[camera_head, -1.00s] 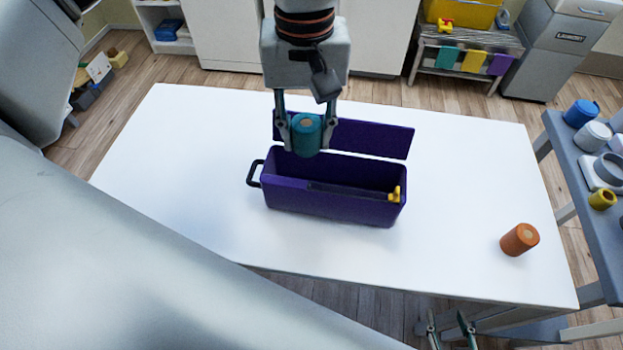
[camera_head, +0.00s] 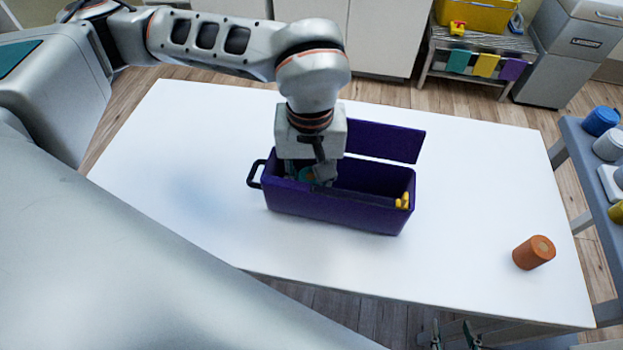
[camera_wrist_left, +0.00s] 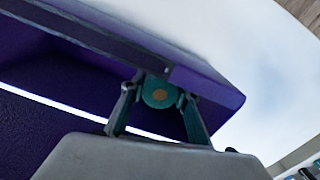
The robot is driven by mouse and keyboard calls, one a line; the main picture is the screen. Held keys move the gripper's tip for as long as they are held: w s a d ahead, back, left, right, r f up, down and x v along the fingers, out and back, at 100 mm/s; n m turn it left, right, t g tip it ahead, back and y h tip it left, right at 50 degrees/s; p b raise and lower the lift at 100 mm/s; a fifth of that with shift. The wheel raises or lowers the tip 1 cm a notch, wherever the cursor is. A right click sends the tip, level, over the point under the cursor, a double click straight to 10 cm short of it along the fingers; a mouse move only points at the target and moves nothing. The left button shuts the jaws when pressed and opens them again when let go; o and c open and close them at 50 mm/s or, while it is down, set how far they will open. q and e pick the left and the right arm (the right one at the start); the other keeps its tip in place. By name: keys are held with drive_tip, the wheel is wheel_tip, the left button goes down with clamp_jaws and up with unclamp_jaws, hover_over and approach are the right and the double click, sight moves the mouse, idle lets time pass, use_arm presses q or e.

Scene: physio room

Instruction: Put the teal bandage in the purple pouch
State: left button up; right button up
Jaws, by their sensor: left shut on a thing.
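The purple pouch (camera_head: 340,207) stands open on the white table, its lid raised at the back and a black handle at its left end. My left gripper (camera_head: 308,174) reaches down into the left part of the pouch. It is shut on the teal bandage (camera_wrist_left: 161,94), a roll with an orange-brown centre, held between the two fingers. In the head view the bandage (camera_head: 307,174) is mostly hidden by the wrist. I cannot tell whether it touches the pouch floor. My right gripper (camera_head: 456,338) shows only its fingertips at the bottom edge, apart and empty.
A small yellow piece (camera_head: 402,201) is at the pouch's right end. A grey side table (camera_head: 590,170) holds blue, white and yellow items. The table's left side is clear.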

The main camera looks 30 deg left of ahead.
sight(311, 176)
use_arm(q)
drive_tip(key=o, duration=1.1)
wheel_tip(311, 176, up, 12)
drive_tip(key=shift+r+p, duration=0.1)
drive_tip(key=shift+p, duration=0.8)
